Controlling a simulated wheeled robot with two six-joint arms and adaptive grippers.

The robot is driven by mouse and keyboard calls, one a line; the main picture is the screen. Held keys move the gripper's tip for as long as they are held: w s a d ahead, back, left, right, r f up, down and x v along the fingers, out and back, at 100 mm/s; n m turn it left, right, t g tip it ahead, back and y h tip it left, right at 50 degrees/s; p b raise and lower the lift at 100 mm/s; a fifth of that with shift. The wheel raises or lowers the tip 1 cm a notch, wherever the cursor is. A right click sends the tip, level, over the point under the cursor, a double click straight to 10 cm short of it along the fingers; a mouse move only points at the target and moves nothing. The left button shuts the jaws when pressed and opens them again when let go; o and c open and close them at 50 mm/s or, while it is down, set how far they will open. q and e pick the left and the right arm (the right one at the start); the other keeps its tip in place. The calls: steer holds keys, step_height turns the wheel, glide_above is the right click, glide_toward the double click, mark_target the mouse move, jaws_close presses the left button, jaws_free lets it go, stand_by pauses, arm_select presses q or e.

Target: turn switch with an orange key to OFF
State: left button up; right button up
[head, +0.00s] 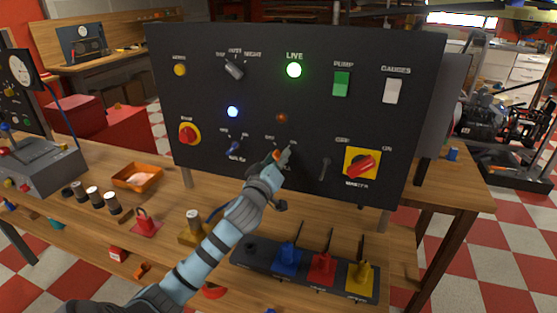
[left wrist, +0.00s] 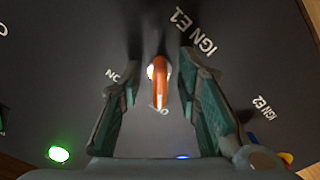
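The orange key (left wrist: 160,84) stands out from the black panel (left wrist: 60,40) under the label IGN E1 in the left wrist view. One end of it lies by a partly covered label beginning with O; ON is to its left. My left gripper (head: 281,158) is at the panel in the head view, with its fingers open on both sides of the key. In the left wrist view a gap shows between the key and each finger. In the head view the gripper hides most of the key. My right gripper is not in view.
A dark switch handle (head: 325,168) is just right of my left gripper, with a red rotary switch on a yellow plate (head: 362,164) beyond it. The LIVE lamp (head: 294,70) glows green. Below are a row of coloured plugs (head: 322,268) and an orange tray (head: 137,177).

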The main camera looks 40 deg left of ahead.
arm_select(q)
steer(key=shift+s, duration=0.1)
steer(key=v, duration=1.2)
